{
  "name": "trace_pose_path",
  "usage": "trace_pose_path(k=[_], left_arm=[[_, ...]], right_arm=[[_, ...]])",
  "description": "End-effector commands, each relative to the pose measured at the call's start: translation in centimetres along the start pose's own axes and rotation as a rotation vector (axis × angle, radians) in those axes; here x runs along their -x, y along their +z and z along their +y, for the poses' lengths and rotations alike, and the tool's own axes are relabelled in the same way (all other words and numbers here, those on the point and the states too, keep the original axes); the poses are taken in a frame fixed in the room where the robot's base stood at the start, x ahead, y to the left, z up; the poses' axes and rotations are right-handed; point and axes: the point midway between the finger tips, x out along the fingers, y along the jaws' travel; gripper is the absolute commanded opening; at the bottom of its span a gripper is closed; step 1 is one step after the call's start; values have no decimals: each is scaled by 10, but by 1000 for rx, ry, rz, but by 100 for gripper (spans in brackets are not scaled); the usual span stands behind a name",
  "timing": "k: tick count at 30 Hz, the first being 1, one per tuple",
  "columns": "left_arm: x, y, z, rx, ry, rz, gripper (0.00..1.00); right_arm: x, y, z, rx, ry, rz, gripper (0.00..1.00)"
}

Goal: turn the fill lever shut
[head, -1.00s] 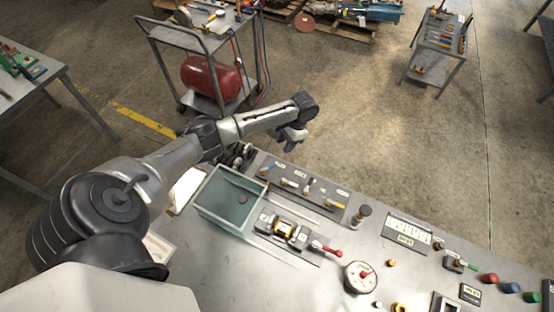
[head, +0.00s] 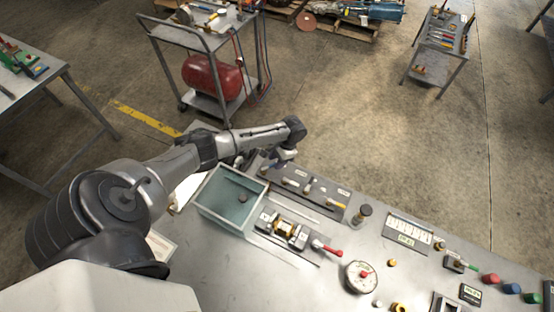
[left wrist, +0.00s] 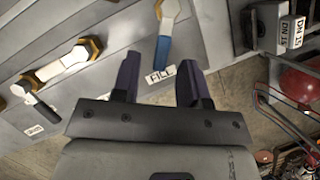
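The fill lever (left wrist: 162,48) has a steel arm and a blue grip, and it hangs from a brass nut on the grey valve panel in the left wrist view. The white FILL label (left wrist: 160,75) is just below its grip. My left gripper (left wrist: 160,62) is open, with its two dark fingers apart and nothing between them that I can see held. The blue grip shows between the fingertips in the picture; I cannot tell how far it is in depth. In the head view my left gripper (head: 284,156) hangs over the far left end of the valve panel (head: 318,190). My right gripper is out of view.
Other levers (left wrist: 40,98) sit along the same panel. A glass-walled tank (head: 228,198) stands in front of it on the bench. A cart with a red tank (head: 212,75) stands behind.

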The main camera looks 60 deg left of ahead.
Motion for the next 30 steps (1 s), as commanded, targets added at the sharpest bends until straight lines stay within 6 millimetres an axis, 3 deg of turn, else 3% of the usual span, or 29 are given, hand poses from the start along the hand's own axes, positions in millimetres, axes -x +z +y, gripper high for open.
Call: trace_pose_path(k=[2,15,23,30], left_arm=[[0,0,0,0,0,0,40],[0,0,0,0,0,1,0],[1,0,1,-11,-4,1,0],[4,1,8,-108,-43,1,0]], right_arm=[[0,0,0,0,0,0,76],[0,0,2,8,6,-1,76],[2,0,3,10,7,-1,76],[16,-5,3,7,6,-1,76]])
